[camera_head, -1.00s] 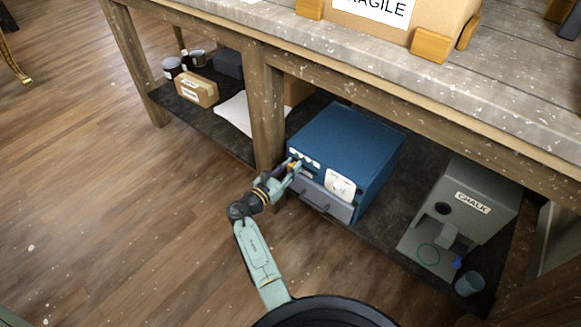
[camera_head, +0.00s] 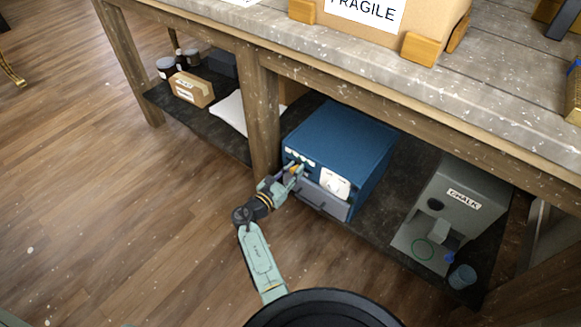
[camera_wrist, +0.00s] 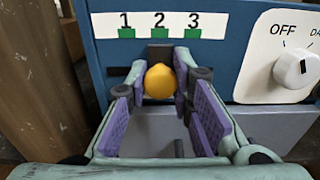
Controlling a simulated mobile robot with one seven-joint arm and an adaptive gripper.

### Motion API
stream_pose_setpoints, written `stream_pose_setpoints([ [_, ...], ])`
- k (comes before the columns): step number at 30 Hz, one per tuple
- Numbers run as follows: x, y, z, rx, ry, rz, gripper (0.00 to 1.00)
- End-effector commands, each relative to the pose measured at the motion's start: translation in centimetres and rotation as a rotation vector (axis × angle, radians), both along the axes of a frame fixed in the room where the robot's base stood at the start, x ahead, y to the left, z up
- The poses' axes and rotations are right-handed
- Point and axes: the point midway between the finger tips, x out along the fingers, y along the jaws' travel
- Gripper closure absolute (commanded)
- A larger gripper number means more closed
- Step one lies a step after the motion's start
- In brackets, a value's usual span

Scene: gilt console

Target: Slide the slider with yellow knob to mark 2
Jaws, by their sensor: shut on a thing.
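The blue box (camera_head: 345,130) stands on the lower shelf and has a slider on its front. In the wrist view, the slider's round yellow knob (camera_wrist: 160,80) lies between the purple-padded fingers of my gripper (camera_wrist: 160,76), which is shut on it. A white scale strip (camera_wrist: 160,25) above carries 1, 2 and 3, each with a green mark. The knob and its dark stem line up under the green mark of 2 (camera_wrist: 159,33). The fingers hide part of the slot. In the head view, my gripper (camera_head: 296,170) is at the box's front left.
A white dial (camera_wrist: 293,69) marked OFF is right of the slider. A grey drawer (camera_head: 320,198) with a handle lies below. A wooden table leg (camera_head: 262,120) stands close on the left. The grey CHALK machine (camera_head: 450,205) is farther right.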

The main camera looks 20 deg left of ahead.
Motion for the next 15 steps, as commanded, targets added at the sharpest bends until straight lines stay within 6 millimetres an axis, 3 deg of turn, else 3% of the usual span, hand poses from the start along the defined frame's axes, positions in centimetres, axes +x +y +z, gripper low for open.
stream_pose_setpoints([
  [2, -0.01, 0.05, -0.03, 0.000, -0.001, 0.001, 1.00],
  [3, -0.01, 0.05, -0.03, 0.000, -0.001, 0.001, 0.77],
  [12, 0.00, 0.05, -0.01, 0.000, -0.001, 0.001, 0.58],
  [15, 0.01, 0.05, -0.01, 0.000, -0.001, 0.001, 0.58],
])
